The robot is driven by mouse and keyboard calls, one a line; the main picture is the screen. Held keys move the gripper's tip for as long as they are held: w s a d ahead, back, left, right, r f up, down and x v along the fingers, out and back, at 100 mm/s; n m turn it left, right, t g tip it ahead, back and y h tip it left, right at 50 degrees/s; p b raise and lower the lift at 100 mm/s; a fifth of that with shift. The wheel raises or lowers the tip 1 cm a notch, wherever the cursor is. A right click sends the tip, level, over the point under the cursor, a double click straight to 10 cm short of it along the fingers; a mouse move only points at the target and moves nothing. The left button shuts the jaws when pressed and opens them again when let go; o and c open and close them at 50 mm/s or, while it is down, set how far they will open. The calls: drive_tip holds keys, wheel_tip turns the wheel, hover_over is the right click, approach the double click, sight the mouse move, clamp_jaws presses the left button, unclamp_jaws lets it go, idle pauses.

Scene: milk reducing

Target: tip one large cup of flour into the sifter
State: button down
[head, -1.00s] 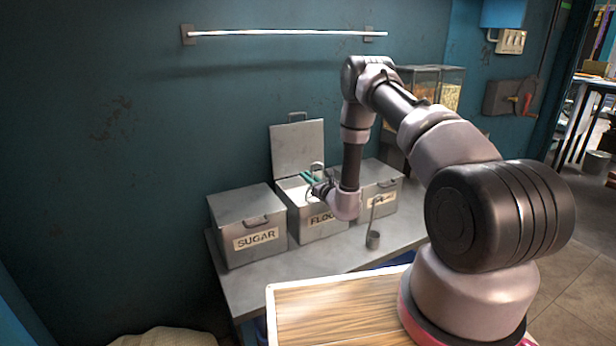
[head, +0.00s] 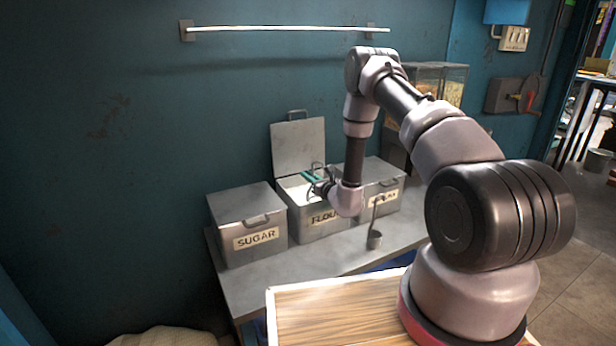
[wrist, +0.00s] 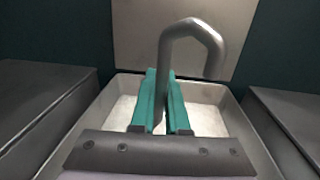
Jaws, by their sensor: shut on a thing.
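My gripper (head: 312,177) is over the open flour bin (head: 322,220), whose hinged lid (head: 298,147) stands up at the back. In the wrist view the green fingers (wrist: 160,100) are shut on a grey metal handle with a hooked top (wrist: 192,38). The handle runs down between the fingers; its lower end and any cup on it are hidden. Pale flour (wrist: 205,120) shows inside the bin around the fingers. I cannot see a sifter for certain.
A closed sugar bin (head: 246,222) stands left of the flour bin, and another closed bin (head: 385,178) stands right. A small metal ladle (head: 375,238) with an upright handle is on the grey counter (head: 300,270). A wooden board (head: 335,310) lies in front.

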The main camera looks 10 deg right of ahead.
wheel_tip(320, 180, up, 12)
idle(0.8)
idle(0.3)
